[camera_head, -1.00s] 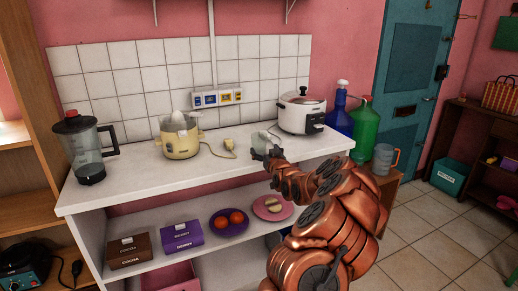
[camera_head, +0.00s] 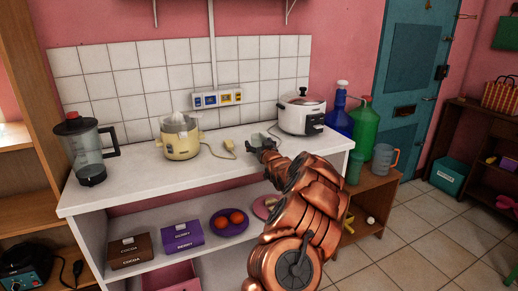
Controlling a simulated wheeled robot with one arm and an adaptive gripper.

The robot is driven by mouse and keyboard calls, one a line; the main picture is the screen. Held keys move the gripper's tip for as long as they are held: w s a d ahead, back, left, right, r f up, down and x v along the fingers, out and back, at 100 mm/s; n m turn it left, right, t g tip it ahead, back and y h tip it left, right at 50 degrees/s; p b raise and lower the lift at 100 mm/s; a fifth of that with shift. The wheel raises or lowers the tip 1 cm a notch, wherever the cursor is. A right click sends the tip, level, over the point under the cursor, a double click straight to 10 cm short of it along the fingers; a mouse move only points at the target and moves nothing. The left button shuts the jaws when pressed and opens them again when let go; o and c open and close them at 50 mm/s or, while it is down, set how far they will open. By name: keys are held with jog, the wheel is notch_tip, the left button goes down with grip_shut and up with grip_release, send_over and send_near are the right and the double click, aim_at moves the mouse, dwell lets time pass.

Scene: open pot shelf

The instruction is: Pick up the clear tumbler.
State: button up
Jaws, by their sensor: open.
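A small clear tumbler (camera_head: 259,139) appears to stand on the white counter (camera_head: 130,188), left of the white rice cooker. My gripper (camera_head: 261,149) is open at the counter's right part, right at the tumbler's near side. The gripper and its wrist overlap the tumbler's lower part. I cannot tell whether the fingers are around it or only in front of it.
The rice cooker (camera_head: 299,113) stands close behind right, the cream juicer (camera_head: 180,142) and blender (camera_head: 88,150) to the left. A clear jug (camera_head: 384,158) and blue (camera_head: 339,115) and green (camera_head: 365,128) bottles stand right. The counter's front left is clear.

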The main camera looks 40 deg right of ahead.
aim_at(259, 136)
jog(key=shift+c, duration=0.2)
jog(key=c, duration=1.3)
jog(key=shift+r, duration=1.6)
jog(key=shift+s+a+r, duration=0.1)
jog(key=shift+a+r, duration=0.05)
jog(key=shift+a, duration=0.05)
jog(key=s+a+b, duration=0.1)
jog(key=s+a, duration=0.1)
jog(key=a, duration=0.2)
jog(key=s+a+r, duration=0.1)
jog(key=s+a, duration=0.2)
jog(key=a, duration=0.2)
jog(key=s+a+b, duration=0.1)
jog(key=s+a, duration=0.2)
jog(key=a, duration=0.1)
jog(key=shift+a+r+b, duration=0.15)
jog(key=shift+r+b, duration=0.1)
jog(key=shift+b, duration=0.05)
